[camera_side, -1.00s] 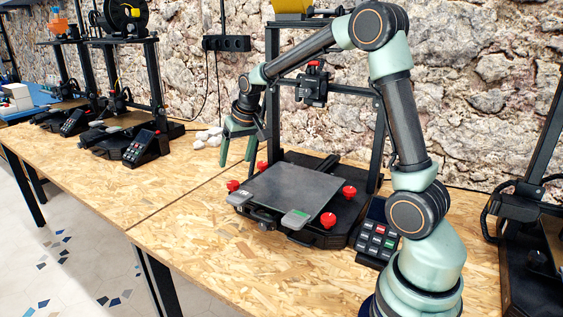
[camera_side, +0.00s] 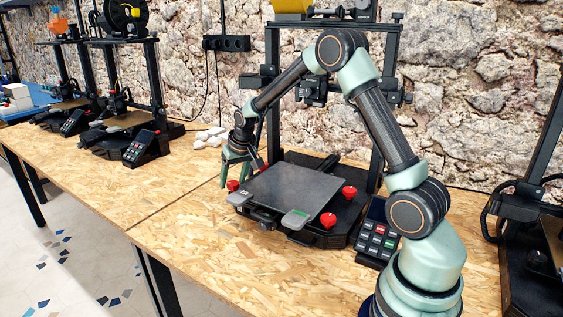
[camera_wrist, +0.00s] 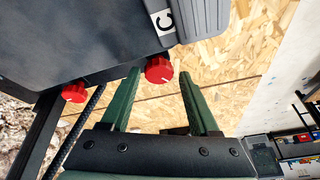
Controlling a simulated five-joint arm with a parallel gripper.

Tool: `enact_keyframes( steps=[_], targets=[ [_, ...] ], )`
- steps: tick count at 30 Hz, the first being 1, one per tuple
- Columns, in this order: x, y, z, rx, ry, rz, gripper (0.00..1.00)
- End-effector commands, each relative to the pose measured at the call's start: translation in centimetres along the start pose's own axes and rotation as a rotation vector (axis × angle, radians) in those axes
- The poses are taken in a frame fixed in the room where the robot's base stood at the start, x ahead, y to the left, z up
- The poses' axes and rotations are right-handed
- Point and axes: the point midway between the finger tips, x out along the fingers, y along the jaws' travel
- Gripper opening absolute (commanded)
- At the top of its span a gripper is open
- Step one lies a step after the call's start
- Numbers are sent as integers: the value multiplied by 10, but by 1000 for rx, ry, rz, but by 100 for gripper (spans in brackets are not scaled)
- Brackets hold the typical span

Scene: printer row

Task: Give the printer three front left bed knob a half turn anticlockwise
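The printer (camera_side: 290,185) stands on the bench with a grey bed (camera_side: 295,190) and red knobs around it. One red knob (camera_side: 233,185) is at the bed's left corner in the side view. My gripper (camera_side: 237,177) is above it, pointing down. In the wrist view my gripper (camera_wrist: 159,76) is open, and a red knob (camera_wrist: 158,69) lies between its green fingertips with a gap on each side. A plate marked "C" (camera_wrist: 163,22) is beside that knob. A second knob (camera_wrist: 74,92) is left of the fingers.
Red knobs (camera_side: 349,192) and (camera_side: 328,219) are at the bed's right side. A keypad box (camera_side: 377,238) stands right of the printer. White lumps (camera_side: 208,137) lie behind my gripper. Other printers (camera_side: 125,135) stand at left. The bench front (camera_side: 200,240) is clear.

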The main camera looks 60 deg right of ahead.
Motion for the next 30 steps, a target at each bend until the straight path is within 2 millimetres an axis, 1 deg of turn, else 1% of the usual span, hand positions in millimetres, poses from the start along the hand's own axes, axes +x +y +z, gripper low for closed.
enact_keyframes(
  steps=[1,2,3,4,8,10,15,19,29,30],
  targets=[
    [0,0,0,0,0,0,38],
    [0,0,0,0,0,0,27],
    [0,0,0,0,0,0,11],
    [0,0,0,0,0,0,0],
    [0,0,0,-9,1,0,0],
    [0,0,0,-41,2,0,0],
    [0,1,0,-175,5,0,0],
    [0,2,0,-244,4,1,0],
    [0,2,0,-260,3,1,0],
    [0,2,0,-259,3,1,62]
  ],
)
